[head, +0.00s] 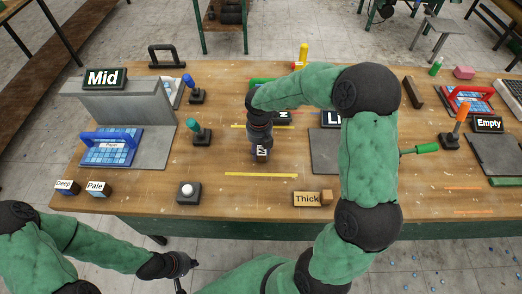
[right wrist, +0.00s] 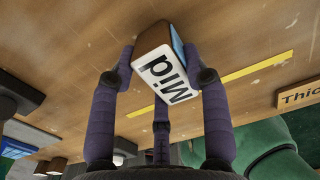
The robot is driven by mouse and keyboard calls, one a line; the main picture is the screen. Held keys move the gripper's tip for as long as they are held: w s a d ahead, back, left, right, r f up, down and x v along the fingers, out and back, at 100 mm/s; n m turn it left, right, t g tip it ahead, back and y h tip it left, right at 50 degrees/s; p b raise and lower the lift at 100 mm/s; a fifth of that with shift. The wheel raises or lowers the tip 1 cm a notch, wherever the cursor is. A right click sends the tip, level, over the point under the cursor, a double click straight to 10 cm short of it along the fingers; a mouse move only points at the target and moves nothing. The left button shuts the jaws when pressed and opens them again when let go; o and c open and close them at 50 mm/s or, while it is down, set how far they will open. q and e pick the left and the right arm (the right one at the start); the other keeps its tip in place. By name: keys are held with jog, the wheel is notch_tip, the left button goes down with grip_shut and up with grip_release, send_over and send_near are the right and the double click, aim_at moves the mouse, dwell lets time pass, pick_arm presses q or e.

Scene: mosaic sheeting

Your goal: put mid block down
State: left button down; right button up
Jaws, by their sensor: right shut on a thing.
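The mid block (right wrist: 162,78) shows in the right wrist view, a wooden block with a white face lettered "Mid" and a blue side. My right gripper (right wrist: 165,75) is shut on it, with a finger on each side. In the head view the block (head: 262,153) is just below my right gripper (head: 261,146), over the middle of the table between two yellow strips. I cannot tell whether it touches the table. My left gripper (head: 183,268) is low at the left, off the table's front edge; its fingers are too small to read.
The Deep block (head: 66,187) and Pale block (head: 98,189) stand at the front left. A Thick sign (head: 307,199) lies right of the nearer yellow strip (head: 261,174). A white button (head: 187,192) is at the front.

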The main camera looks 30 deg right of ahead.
aim_at(259, 147)
jog(key=shift+r, duration=0.5)
notch_tip(259, 147, up, 2)
jog(key=shift+r+p, duration=0.1)
jog(key=shift+p, duration=0.35)
jog(key=s+a+r+p, duration=0.3)
jog(key=s+a+r, duration=0.4)
jog(key=s, duration=0.5)
notch_tip(259, 147, up, 3)
jog(key=shift+f, duration=0.1)
